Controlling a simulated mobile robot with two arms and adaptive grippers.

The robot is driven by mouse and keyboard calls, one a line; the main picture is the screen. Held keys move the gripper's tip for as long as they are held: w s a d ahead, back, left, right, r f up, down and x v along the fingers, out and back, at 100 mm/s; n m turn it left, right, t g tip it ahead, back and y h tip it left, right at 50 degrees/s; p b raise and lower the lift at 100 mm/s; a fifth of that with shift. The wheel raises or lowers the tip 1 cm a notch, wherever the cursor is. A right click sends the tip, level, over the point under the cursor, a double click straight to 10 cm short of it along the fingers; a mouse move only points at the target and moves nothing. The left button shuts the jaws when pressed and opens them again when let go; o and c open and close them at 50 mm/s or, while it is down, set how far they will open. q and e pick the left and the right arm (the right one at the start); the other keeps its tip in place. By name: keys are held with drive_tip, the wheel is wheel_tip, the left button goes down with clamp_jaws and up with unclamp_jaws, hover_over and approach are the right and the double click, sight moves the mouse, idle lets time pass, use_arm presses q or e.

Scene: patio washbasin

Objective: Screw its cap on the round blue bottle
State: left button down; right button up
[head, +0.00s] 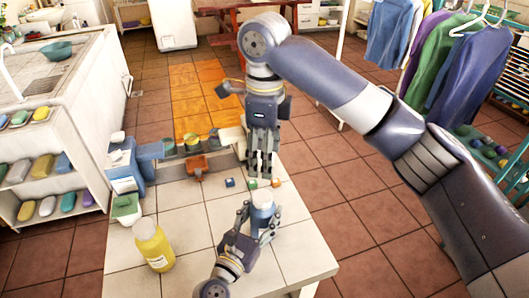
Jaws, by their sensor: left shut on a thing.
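The round blue bottle (262,199) stands near the right part of the white tiled table, its pale blue top showing. My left gripper (259,217) reaches in from the bottom and is shut around the bottle's sides. My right gripper (261,172) points down just beyond and above the bottle. Its fingers are close together, and I cannot tell whether anything is between them. A small blue piece (229,183), a green piece (252,183) and an orange piece (276,183) lie behind the bottle. I cannot tell which, if any, is the cap.
A yellow bottle (153,245) stands at the table's left front. A green-and-white box (126,207), a blue device (146,160) and an orange-brown item (196,168) are at the left and back. A clothes rack (345,55) stands beyond my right arm.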

use_arm(q)
drive_tip(key=c, duration=0.6)
unclamp_jaws()
drive_tip(key=shift+o, duration=0.2)
drive_tip(key=v, duration=1.2)
